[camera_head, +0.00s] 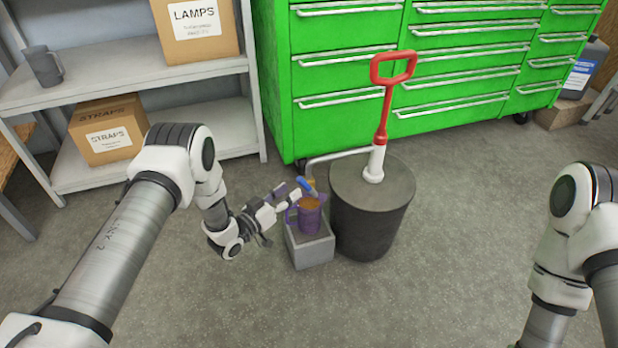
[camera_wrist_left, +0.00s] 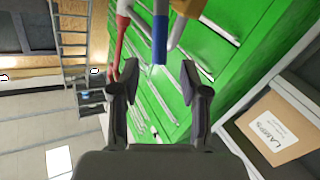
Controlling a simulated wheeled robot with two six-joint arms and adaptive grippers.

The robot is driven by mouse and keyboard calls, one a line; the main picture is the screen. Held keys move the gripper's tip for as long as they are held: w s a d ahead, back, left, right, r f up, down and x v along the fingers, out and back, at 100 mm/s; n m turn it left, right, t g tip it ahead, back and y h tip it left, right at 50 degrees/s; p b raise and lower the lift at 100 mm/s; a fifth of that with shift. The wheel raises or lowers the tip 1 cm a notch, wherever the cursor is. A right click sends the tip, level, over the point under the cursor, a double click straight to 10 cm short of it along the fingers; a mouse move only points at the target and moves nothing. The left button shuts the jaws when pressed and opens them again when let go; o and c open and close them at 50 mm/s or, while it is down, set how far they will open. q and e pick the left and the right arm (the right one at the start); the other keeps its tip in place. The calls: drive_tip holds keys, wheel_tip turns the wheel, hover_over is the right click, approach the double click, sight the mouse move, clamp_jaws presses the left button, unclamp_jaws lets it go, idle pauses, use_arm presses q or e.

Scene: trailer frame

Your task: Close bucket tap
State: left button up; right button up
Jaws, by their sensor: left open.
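A dark grey bucket (camera_head: 362,222) stands on the floor with a red-handled pump (camera_head: 384,115) on its lid. A pale pipe (camera_head: 333,156) runs left from the pump to a brass-coloured tap with a blue lever (camera_head: 308,187). A purple mug (camera_head: 310,217) with orange-brown contents stands below the tap on a grey block (camera_head: 311,250). My left gripper (camera_head: 287,197) is open, just left of the lever and close to the mug. In the left wrist view the blue lever (camera_wrist_left: 160,35) points between the open fingers; contact cannot be told. My right gripper is out of view.
A green drawer cabinet (camera_head: 345,75) stands behind the bucket. At the left, a grey shelf (camera_head: 165,72) holds a straps box (camera_head: 109,130), a lamps box (camera_head: 197,28) and a grey mug (camera_head: 43,66). The floor right of the bucket is clear.

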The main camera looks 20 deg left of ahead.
sight(302, 182)
use_arm(q)
drive_tip(key=b+x, duration=0.1)
drive_tip(key=x, duration=0.4)
drive_tip(key=shift+w+d+f+b, duration=0.1)
drive_tip(key=shift+d+f+b, duration=0.1)
drive_tip(key=shift+b, duration=0.15)
drive_tip(key=shift+w+d+r, duration=0.1)
drive_tip(key=shift+w+d, duration=0.05)
drive_tip(key=shift+w, duration=0.3)
clamp_jaws()
